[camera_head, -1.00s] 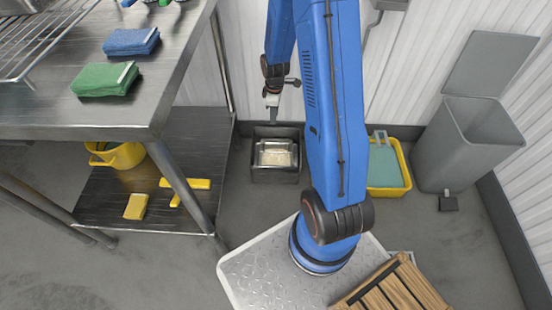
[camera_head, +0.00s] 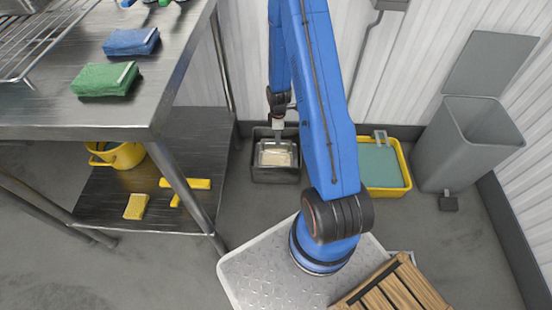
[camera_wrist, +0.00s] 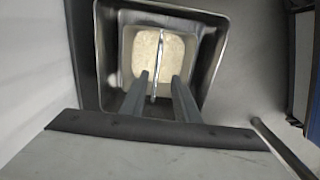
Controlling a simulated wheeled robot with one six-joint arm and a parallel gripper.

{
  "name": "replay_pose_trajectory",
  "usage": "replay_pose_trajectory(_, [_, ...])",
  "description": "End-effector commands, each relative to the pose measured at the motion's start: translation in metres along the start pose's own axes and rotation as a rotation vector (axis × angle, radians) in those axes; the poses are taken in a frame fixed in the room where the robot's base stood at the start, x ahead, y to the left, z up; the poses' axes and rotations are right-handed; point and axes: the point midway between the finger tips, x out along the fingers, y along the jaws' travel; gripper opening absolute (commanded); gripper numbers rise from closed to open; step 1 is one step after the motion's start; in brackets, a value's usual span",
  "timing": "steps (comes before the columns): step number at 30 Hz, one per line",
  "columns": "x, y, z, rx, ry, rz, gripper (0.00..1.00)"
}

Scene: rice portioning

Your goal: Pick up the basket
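A metal basket (camera_head: 262,160) with pale rice in it sits inside a dark square-walled container (camera_head: 258,177) on the floor. In the wrist view the basket (camera_wrist: 127,50) is seen from above, with the rice at its bottom. A thin bar like a handle (camera_wrist: 161,48) crosses over the rice. My gripper (camera_wrist: 162,85) is open, with its two fingers apart on either side of the bar's near end. I cannot tell whether they touch it. In the head view my gripper (camera_head: 279,137) points down over the back of the basket.
A steel table (camera_head: 120,120) stands at left, with a yellow bucket (camera_head: 125,157) on its lower shelf. A yellow tub of greenish liquid (camera_head: 385,191) and a grey bin (camera_head: 450,150) are at right. The wall is close behind the container.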

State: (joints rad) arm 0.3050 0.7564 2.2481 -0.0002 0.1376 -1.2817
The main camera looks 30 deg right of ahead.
Motion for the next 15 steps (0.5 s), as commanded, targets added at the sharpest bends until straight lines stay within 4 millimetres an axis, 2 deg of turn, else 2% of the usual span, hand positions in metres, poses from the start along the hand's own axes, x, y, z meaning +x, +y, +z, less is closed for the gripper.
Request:
replay_pose_trajectory(7, [0.035,0.0,0.0,0.0,0.0,-0.001,0.29])
replay_pose_trajectory(15, [0.052,0.0,-0.001,0.0,0.0,0.001,0.29])
